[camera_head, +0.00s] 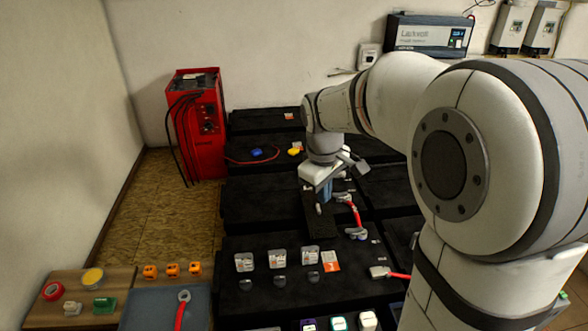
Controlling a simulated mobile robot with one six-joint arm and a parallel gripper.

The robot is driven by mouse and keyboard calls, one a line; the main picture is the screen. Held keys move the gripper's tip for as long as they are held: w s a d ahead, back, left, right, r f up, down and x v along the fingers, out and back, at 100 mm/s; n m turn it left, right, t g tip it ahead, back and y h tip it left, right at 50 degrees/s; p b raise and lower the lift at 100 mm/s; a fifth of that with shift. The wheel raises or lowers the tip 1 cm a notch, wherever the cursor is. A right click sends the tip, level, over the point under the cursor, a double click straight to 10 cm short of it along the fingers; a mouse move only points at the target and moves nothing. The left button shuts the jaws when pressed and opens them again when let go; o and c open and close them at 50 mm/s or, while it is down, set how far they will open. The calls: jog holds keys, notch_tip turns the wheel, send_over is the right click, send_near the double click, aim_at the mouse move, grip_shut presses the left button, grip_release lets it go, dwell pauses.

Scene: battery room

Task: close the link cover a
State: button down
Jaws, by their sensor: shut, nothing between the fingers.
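My gripper (321,199) is in the middle of the picture, pointing down over the black battery blocks. Its jaws are shut with nothing held. A dark narrow panel (311,223) stands right below and beside the fingertips, and looks like a link cover; no letter on it is readable. I cannot tell whether the fingers touch it, or its exact angle. A red link (356,215) with grey ends lies uncovered just to the right of it. My gripper and wrist hide part of the panel and the link's far end.
A red cabinet (196,128) with black cables stands at the back left. Small pale boxes (277,259) and an orange-white label (331,260) sit on the front block. Another red-handled piece (389,273) lies at right. A grey mat (150,309) and wooden boards are front left. My arm fills the right.

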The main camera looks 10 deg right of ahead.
jog(key=w+a+f+n+h, duration=0.15)
jog(key=w+f+n, duration=0.4)
jog(key=w, duration=0.65)
jog(key=n+g, duration=0.1)
jog(key=n, duration=0.4)
send_near(313, 211)
jog(key=a+r, duration=0.3)
jog(key=a, duration=0.2)
jog(key=d+f, duration=0.2)
jog(key=f, duration=0.1)
jog(key=d+f+p, duration=0.1)
jog(key=f, duration=0.2)
jog(key=d+f, duration=0.2)
jog(key=f, duration=0.1)
jog(key=shift+d, duration=0.3)
jog(key=shift+d+f+p, duration=0.15)
jog(key=shift+d+p, duration=0.15)
jog(key=shift+d, duration=0.05)
jog(key=d, duration=1.1)
jog(key=shift+d, duration=0.3)
